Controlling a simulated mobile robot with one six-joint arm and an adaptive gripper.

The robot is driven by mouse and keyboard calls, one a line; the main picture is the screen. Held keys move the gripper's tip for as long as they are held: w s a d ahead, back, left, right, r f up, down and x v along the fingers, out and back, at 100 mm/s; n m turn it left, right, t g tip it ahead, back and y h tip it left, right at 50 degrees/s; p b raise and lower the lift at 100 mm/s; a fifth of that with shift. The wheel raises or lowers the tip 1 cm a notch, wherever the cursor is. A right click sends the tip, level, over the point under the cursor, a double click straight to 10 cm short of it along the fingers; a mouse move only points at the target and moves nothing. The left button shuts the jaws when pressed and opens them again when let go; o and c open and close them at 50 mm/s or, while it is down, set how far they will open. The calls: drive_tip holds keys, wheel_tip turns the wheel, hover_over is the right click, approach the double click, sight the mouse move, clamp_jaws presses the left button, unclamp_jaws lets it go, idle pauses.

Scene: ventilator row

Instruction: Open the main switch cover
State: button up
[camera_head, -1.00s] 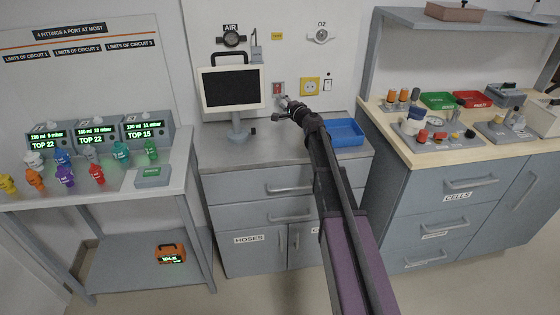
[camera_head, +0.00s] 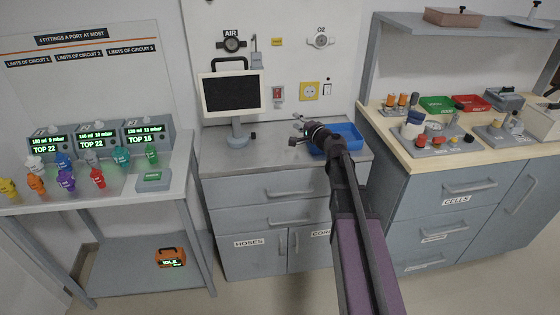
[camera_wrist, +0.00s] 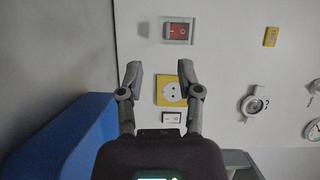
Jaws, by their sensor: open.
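The main switch is a red rocker (camera_head: 277,93) in a pale square housing on the back wall, right of the monitor. In the wrist view the red switch (camera_wrist: 178,31) sits in a pale, clear-looking frame, with a grey patch beside it that may be a shadow. I cannot tell clearly how the cover stands. My gripper (camera_head: 295,128) is open and empty in front of the wall, lower and to the right of the switch. In the wrist view its spread fingertips (camera_wrist: 160,68) lie below the switch in the picture, apart from it.
A yellow socket (camera_head: 309,91) and a light switch (camera_head: 327,89) are right of the red switch. The monitor (camera_head: 232,90) stands close on the left. A blue tray (camera_head: 349,134) lies on the counter beside my gripper. O2 (camera_head: 320,40) and AIR (camera_head: 231,41) outlets are above.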

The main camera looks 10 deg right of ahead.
drive_tip(key=s+a+n+g+p, duration=0.1)
drive_tip(key=s+a+n, duration=0.1)
drive_tip(key=s+a+n+g+p, duration=0.1)
drive_tip(key=s+a+g, duration=0.1)
drive_tip(key=s+a+n+g+y+p, duration=0.1)
drive_tip(key=s+a+n+g+p, duration=0.1)
drive_tip(key=shift+s+a+f+n, duration=0.3)
drive_tip(key=shift+s+f, duration=0.1)
drive_tip(key=s+a+f+n+g+h+p, duration=0.1)
drive_tip(key=s+n+g+p, duration=0.1)
drive_tip(key=s, duration=0.3)
drive_tip(key=s+a+f+n+g+h+p, duration=0.1)
drive_tip(key=s+n+g+p, duration=0.1)
drive_tip(key=s, duration=0.3)
drive_tip(key=shift+a+f+g+h+p, duration=0.2)
drive_tip(key=shift+f+g+h+p, duration=0.1)
drive_tip(key=shift+g+p, duration=0.45)
drive_tip(key=shift+s, duration=0.2)
drive_tip(key=s+d+f+n+g+h, duration=0.1)
drive_tip(key=s+d+f+g+h, duration=0.1)
drive_tip(key=s, duration=0.5)
drive_tip(key=s+d+f+n+g+h, duration=0.1)
drive_tip(key=s+d+f+g+h, duration=0.1)
drive_tip(key=s, duration=0.5)
drive_tip(key=shift+d+f+n+g+h, duration=0.3)
drive_tip(key=shift+d+g+h, duration=0.35)
drive_tip(key=shift+h, duration=0.45)
drive_tip(key=shift+d, duration=0.1)
